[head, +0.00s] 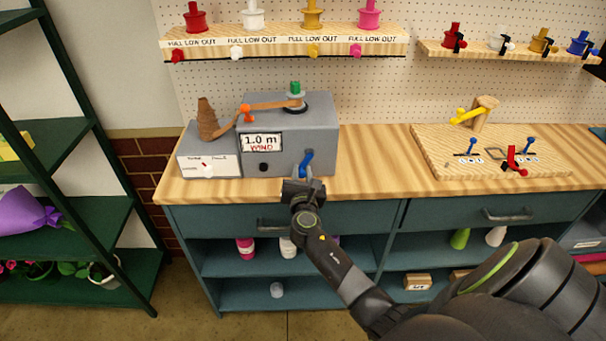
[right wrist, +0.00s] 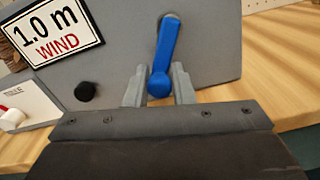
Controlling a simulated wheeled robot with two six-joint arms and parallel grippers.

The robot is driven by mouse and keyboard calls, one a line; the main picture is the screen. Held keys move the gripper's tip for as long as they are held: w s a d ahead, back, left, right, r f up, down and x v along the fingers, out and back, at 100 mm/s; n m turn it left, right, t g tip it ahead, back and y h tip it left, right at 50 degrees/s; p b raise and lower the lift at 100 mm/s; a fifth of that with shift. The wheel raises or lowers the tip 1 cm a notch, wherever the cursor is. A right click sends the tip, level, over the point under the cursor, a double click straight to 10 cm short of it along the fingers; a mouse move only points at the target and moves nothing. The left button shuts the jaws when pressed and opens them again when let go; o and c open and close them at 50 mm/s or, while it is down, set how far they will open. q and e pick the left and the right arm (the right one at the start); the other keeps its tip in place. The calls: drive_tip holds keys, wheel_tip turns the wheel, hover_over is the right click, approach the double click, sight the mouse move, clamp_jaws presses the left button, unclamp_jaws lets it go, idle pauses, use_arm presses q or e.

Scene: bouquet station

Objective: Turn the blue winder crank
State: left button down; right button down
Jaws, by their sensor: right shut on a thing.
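The blue winder crank (head: 306,162) is on the front face of the grey winder box (head: 320,140), low at the right. In the right wrist view the crank (right wrist: 167,55) runs from a pivot at the top down to a rounded knob, slightly tilted. My right gripper (head: 303,182) is at the crank's lower end, and in the right wrist view its fingers (right wrist: 159,88) are shut on the knob, one on each side. The sign (head: 261,142) on the box reads 1.0 m WIND. My left gripper is not in view.
A black knob (head: 263,167) sits left of the crank on the box. A small white-fronted unit (head: 208,165) with a red-and-white lever adjoins the box. The wooden counter (head: 370,170) is clear to the right, up to a board (head: 440,160) with small levers.

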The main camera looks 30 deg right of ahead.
drive_tip(key=m, duration=0.1)
drive_tip(key=a+r+m+b, duration=0.1)
drive_tip(key=m, duration=0.2)
drive_tip(key=shift+w+a+r+m+b, duration=0.2)
drive_tip(key=shift+w+m+b, duration=0.1)
drive_tip(key=shift+w+b, duration=0.1)
drive_tip(key=m, duration=0.1)
drive_tip(key=r+m+b, duration=0.1)
drive_tip(key=m, duration=0.1)
drive_tip(key=shift+w+a+r+m, duration=0.15)
drive_tip(key=shift+w+a+m, duration=0.05)
drive_tip(key=shift+m, duration=0.1)
drive_tip(key=r+m+b, duration=0.1)
drive_tip(key=m, duration=0.1)
drive_tip(key=shift+a+r+m, duration=0.1)
drive_tip(key=shift+m, duration=0.2)
drive_tip(key=r+m+b, duration=0.1)
drive_tip(key=m, duration=0.2)
drive_tip(key=shift+r, duration=0.2)
drive_tip(key=shift+s+d+r+m+b, duration=0.15)
drive_tip(key=shift+r+m, duration=0.1)
drive_tip(key=shift+m, duration=0.5)
drive_tip(key=shift+w+d+r+m+b, duration=0.15)
drive_tip(key=shift+r+m, duration=0.1)
drive_tip(key=shift+m, duration=0.5)
drive_tip(key=shift+s+a, duration=0.1)
